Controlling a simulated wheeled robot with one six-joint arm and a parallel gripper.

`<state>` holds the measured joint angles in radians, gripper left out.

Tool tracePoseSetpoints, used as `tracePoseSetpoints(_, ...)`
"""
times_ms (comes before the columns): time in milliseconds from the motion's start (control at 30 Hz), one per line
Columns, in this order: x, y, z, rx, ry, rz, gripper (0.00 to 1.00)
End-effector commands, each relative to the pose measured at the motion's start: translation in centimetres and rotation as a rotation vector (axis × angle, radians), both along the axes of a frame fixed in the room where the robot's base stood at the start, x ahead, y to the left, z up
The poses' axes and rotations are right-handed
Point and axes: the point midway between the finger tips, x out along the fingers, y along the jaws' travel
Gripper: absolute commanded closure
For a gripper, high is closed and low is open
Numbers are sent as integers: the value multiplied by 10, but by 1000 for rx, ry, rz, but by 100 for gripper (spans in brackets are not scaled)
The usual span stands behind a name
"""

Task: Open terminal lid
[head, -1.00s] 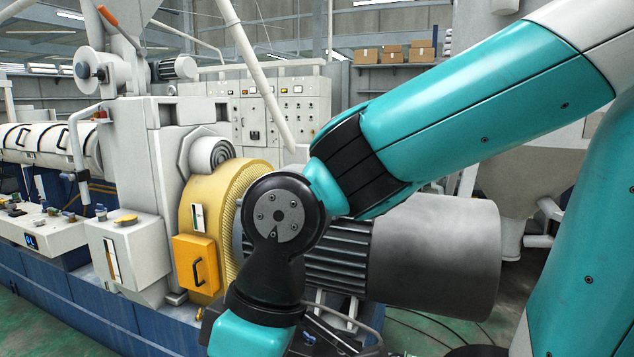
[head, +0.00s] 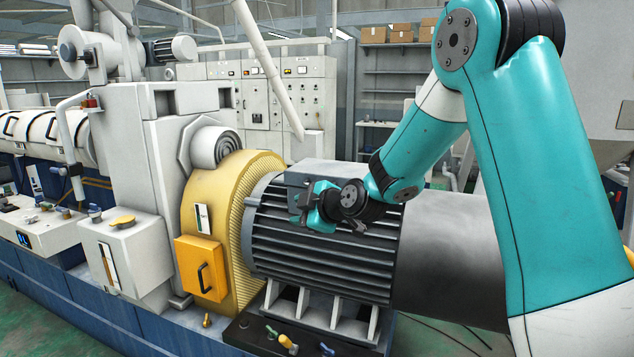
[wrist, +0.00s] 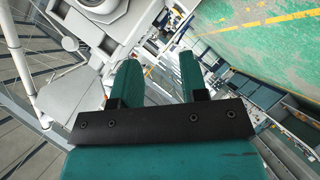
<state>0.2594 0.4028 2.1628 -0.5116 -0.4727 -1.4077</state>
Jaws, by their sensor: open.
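An orange box with a black handle (head: 201,268) sits on the side of the yellow guard (head: 228,190) in the head view. Its front looks shut, and I take it to be the terminal lid. My gripper (head: 300,207) is in front of the dark ribbed motor, up and to the right of the orange box and apart from it. In the wrist view my gripper (wrist: 160,72) shows two teal fingers spread apart with nothing between them. I cannot make out the orange box in the wrist view.
The large ribbed motor (head: 320,255) lies behind and below my gripper. Small valves and knobs (head: 287,342) stand on the dark base in front. A white box with a yellow knob (head: 122,250) stands left of the orange box. Grey control cabinets (head: 265,95) stand behind.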

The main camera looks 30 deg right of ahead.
Motion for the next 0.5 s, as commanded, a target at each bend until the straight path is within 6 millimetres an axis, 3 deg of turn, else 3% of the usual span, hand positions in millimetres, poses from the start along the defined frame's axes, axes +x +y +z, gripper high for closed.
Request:
tracePoseSetpoints(33,16,-38,-4,-93,-79,-51,60)
tracePoseSetpoints(100,29,-77,-7,-223,-176,-107,60)
tracePoseSetpoints(200,37,-116,-11,-363,-256,-169,60)
tracePoseSetpoints(300,41,-135,-12,-437,-292,-202,60)
tracePoseSetpoints(500,64,-142,-12,-459,-302,-208,60)
